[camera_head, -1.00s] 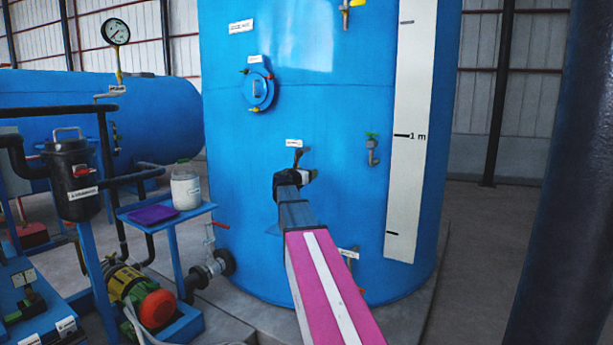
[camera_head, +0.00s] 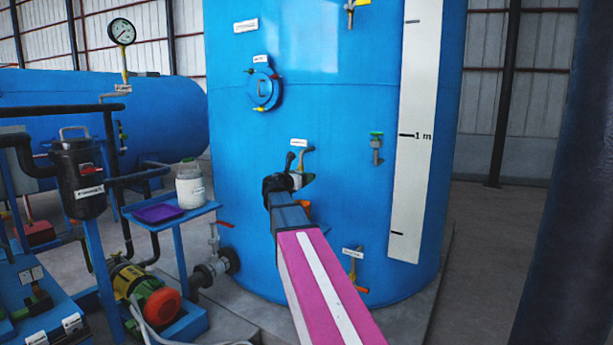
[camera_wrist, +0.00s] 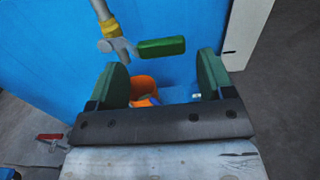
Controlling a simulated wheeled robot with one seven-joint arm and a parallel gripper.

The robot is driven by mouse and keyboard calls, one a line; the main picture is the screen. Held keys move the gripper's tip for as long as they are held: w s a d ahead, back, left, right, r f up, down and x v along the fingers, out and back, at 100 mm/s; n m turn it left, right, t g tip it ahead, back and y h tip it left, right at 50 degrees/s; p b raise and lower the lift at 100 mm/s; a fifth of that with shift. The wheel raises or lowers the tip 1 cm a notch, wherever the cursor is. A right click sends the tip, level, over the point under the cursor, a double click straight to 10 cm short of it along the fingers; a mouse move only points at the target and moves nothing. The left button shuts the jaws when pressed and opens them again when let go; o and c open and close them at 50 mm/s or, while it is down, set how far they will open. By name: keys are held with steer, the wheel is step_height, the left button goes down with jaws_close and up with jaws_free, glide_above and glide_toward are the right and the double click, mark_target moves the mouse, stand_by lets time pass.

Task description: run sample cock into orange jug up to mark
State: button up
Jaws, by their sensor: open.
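In the wrist view a cock (camera_wrist: 113,44) with a yellow collar, grey body and green lever handle (camera_wrist: 162,47) stands out from the blue tank. My gripper (camera_wrist: 162,64) is open and empty; its two green fingers lie either side of the space just below the handle, apart from it. In the head view my gripper (camera_head: 279,183) is near the tank wall beside a grey pipe fitting (camera_head: 305,157) under a white label. The orange jug (camera_wrist: 144,88) shows lower down, between the fingers; its lower part is hidden by my gripper, so its mark and contents cannot be seen.
The blue tank (camera_head: 330,110) carries a white level scale (camera_head: 414,140), another green-handled cock (camera_head: 376,150) and a low orange-handled valve (camera_head: 352,265). A small shelf (camera_head: 190,216) with a white container stands left, above a pump (camera_head: 145,293). Open floor lies right of the tank.

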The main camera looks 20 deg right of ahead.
steer(key=shift+v, duration=1.3)
